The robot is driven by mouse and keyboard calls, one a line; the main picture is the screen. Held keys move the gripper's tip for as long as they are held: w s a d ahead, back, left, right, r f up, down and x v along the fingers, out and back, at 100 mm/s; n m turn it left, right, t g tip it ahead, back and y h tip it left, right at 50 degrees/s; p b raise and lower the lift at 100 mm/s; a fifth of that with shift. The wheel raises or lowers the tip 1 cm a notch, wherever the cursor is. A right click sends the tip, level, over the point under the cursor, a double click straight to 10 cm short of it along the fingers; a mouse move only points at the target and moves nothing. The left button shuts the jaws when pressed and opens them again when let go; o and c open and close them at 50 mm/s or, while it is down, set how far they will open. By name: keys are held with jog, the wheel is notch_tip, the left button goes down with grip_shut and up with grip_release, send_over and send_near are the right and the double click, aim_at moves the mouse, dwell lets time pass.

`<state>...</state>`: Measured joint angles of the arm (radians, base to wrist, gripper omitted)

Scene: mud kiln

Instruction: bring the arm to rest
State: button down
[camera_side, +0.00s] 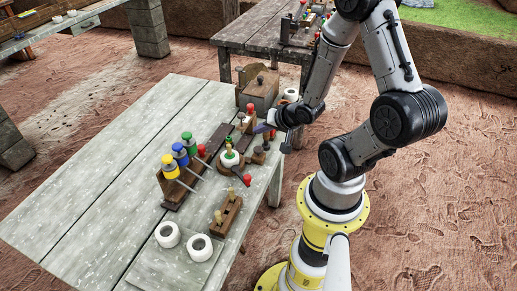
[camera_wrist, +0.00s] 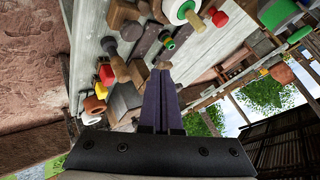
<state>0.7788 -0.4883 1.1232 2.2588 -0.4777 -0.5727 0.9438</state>
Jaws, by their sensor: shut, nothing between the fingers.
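My gripper (camera_side: 262,128) is over the right side of the grey wooden table (camera_side: 90,150), close to the tools standing there. In the wrist view the two dark fingers (camera_wrist: 160,75) lie together with nothing between them. Beyond the fingertips are a small dark knobbed tool (camera_wrist: 109,47) and part of a dark wooden rack. Whether the fingertips touch any tool I cannot tell. My arm is bent and reaches from the right.
A rack with yellow, blue and green-topped tools (camera_side: 180,155) stands mid-table. Near it are a round green-and-white piece (camera_side: 230,157), a wooden block with pegs (camera_side: 228,212), white rings (camera_side: 167,234) and a wooden box (camera_side: 258,88). The table's left part is clear.

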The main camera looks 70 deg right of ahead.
jog(key=shift+w+a, duration=0.15)
jog(key=shift+a, duration=0.1)
jog(key=w+a+r+n+t+y, duration=0.1)
jog(key=w+a+r+n, duration=0.15)
jog(key=r, duration=0.45)
jog(key=w+a+r+n+t, duration=0.1)
jog(key=w+a+r+n, duration=0.1)
jog(key=a+r, duration=0.3)
jog(key=w+a+r+n+t+y, duration=0.1)
jog(key=w+a+r+n, duration=0.1)
jog(key=r, duration=0.6)
jog(key=s+a+r+n+g+y, duration=0.1)
jog(key=s+a+r+n+g, duration=0.1)
jog(key=s+a+r+n, duration=0.4)
jog(key=s+f+n+g, duration=0.1)
jog(key=s+f+g, duration=0.2)
jog(key=s, duration=0.6)
notch_tip(320, 180, down, 3)
jog(key=shift+a+r+g+y, duration=0.2)
jog(key=shift+a+g+y, duration=0.15)
jog(key=shift+g+y, duration=0.05)
jog(key=shift+s, duration=0.1)
